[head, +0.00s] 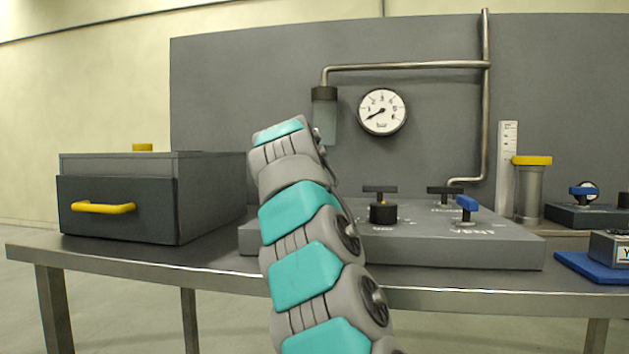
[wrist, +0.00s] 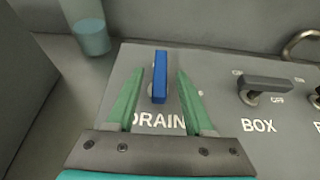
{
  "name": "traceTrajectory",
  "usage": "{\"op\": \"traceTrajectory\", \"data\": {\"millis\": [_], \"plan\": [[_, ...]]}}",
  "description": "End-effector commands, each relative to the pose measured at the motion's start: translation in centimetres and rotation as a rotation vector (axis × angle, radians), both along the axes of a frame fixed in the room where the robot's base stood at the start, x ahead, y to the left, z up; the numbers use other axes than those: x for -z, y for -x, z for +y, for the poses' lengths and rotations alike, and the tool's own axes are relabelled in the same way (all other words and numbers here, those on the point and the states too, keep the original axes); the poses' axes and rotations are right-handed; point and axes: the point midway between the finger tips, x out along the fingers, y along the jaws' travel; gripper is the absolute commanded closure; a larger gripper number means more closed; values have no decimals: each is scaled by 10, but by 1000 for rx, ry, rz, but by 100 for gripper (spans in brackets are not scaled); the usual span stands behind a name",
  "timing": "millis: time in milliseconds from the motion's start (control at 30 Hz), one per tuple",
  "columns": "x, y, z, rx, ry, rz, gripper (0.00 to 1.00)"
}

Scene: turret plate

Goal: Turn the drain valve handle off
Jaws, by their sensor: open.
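The drain valve handle (wrist: 159,77) is a blue bar on the grey valve panel (wrist: 222,75), above the DRAIN label in the wrist view. Its long side runs away from me, roughly in line with my fingers. My gripper (wrist: 160,71) is open, with one green finger on each side of the handle in the picture and a gap on both sides. I cannot tell whether the fingertips are down at its height. A small mark by the right finger is partly covered. In the head view my arm hides the drain handle and my gripper.
A black BOX handle (wrist: 266,82) lies crosswise to the right; it also shows in the head view (head: 383,210). A blue VENT handle (head: 467,205) stands farther right. A drawer cabinet (head: 118,210) is on the left. A cylinder (head: 324,115) hangs from a pipe behind the panel.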

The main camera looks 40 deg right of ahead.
Motion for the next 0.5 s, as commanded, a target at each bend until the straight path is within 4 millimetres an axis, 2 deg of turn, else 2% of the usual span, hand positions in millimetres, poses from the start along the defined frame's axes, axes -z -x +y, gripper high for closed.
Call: {"op": "traceTrajectory", "data": {"millis": [133,400,500], "plan": [[3,-4,-7,2,-1,-1,48],[3,-5,-7,2,0,-2,48],[3,-5,-7,2,0,-2,56]]}}
